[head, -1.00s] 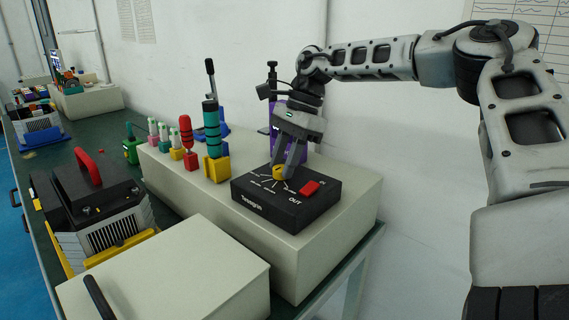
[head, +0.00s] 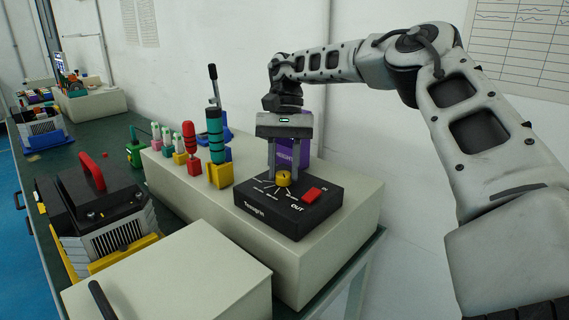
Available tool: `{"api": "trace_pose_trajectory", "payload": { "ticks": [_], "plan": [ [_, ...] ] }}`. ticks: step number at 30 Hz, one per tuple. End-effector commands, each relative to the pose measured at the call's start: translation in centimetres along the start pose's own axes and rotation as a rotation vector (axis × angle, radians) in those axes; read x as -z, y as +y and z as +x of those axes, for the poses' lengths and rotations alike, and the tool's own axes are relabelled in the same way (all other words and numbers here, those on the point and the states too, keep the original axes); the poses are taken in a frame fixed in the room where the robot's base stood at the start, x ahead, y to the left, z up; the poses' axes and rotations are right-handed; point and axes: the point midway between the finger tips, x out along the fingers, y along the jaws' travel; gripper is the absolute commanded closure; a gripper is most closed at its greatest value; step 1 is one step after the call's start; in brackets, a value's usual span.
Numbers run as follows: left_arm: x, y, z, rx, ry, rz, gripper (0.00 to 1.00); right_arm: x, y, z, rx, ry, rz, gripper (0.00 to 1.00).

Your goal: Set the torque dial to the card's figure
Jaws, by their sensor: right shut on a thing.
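The black torque box (head: 262,212) sits on the beige riser on the right side of the bench. Its yellow dial (head: 283,179) is on top, ringed by white scale marks, with a red button (head: 311,194) beside it marked OUT. My right gripper (head: 283,178) points down over the box, its two fingers on either side of the dial and shut on it. The dial's exact setting is too small to read. No card with a legible figure shows. My left gripper is not in view.
Behind the gripper stands a purple object (head: 297,152). Left of the box are a teal-handled tool in a yellow holder (head: 219,172), a red-handled driver (head: 190,142) and several smaller ones. A beige box (head: 170,280) is in front. A black case with red handle (head: 92,172) stands left.

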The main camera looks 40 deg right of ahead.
Motion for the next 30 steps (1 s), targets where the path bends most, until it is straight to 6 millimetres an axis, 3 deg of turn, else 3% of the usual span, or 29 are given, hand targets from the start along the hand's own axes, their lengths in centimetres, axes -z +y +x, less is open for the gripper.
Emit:
{"api": "trace_pose_trajectory", "payload": {
  "ticks": [9,25,26,27,28,30],
  "plan": [
    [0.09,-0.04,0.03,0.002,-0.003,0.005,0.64,0.06,-0.11,-0.06,-0.045,0.004,-0.111,0.93],
    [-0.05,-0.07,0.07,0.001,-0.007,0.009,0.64,0.09,-0.13,-0.06,-0.053,0.005,-0.132,0.93],
    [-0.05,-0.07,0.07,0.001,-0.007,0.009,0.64,0.09,-0.12,-0.06,-0.053,0.005,-0.132,0.67],
    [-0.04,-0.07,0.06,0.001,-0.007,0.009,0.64,0.09,-0.13,-0.06,-0.053,0.006,-0.132,0.56],
    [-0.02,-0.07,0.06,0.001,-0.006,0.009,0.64,0.08,-0.13,-0.05,-0.053,0.005,-0.132,0.48],
    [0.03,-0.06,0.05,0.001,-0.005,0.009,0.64,0.07,-0.12,-0.05,-0.053,0.004,-0.131,0.48]
  ]
}}
